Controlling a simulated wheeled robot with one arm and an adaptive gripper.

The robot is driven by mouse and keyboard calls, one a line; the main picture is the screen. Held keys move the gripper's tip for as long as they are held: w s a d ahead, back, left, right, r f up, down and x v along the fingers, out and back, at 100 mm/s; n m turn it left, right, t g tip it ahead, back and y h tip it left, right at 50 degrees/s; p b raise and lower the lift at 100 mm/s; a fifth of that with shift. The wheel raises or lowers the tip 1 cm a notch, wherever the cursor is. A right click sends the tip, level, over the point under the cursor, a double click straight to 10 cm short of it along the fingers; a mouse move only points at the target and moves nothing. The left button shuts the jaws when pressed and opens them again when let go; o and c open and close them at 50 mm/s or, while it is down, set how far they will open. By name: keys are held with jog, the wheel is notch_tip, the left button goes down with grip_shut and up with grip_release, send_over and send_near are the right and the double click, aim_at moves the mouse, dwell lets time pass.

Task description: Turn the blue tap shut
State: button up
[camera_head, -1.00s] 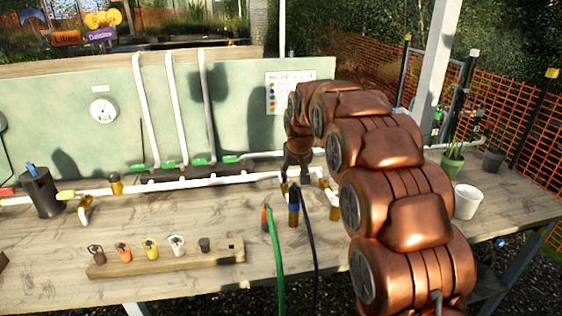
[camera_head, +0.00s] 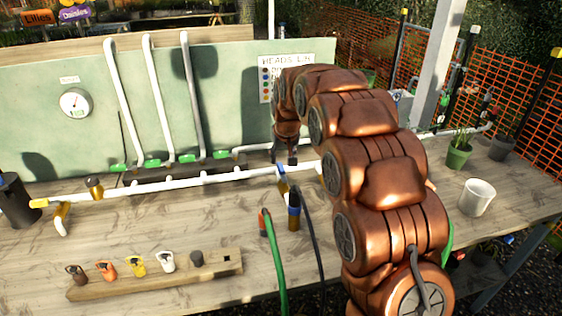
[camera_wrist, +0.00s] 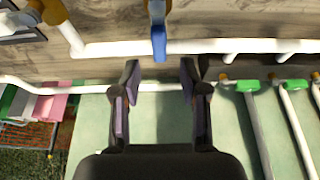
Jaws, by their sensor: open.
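The blue tap's lever (camera_wrist: 158,42) sits on a brass body (camera_wrist: 156,10) at the white pipe (camera_wrist: 200,47). In the wrist view the lever lies across the pipe and points toward my gripper. My gripper (camera_wrist: 160,78) is open and empty, its two fingers on either side of the lever's line. The lever's tip ends about level with the fingertips; I cannot tell the height gap. In the head view the tap (camera_head: 282,174) shows just below my gripper (camera_head: 285,158), partly hidden, at the pipe along the bench.
A blue-banded brass fitting (camera_head: 294,208) with a black hose and an orange-ended green hose (camera_head: 268,235) stand in front of the tap. A wooden rack (camera_head: 155,278) of coloured fittings is front left. A green backboard (camera_head: 230,100) rises behind. A white pot (camera_head: 477,197) stands right.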

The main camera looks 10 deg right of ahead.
aim_at(281, 165)
jog(key=p+x, duration=0.1)
jog(key=x, duration=0.4)
grip_shut()
dwell(0.3)
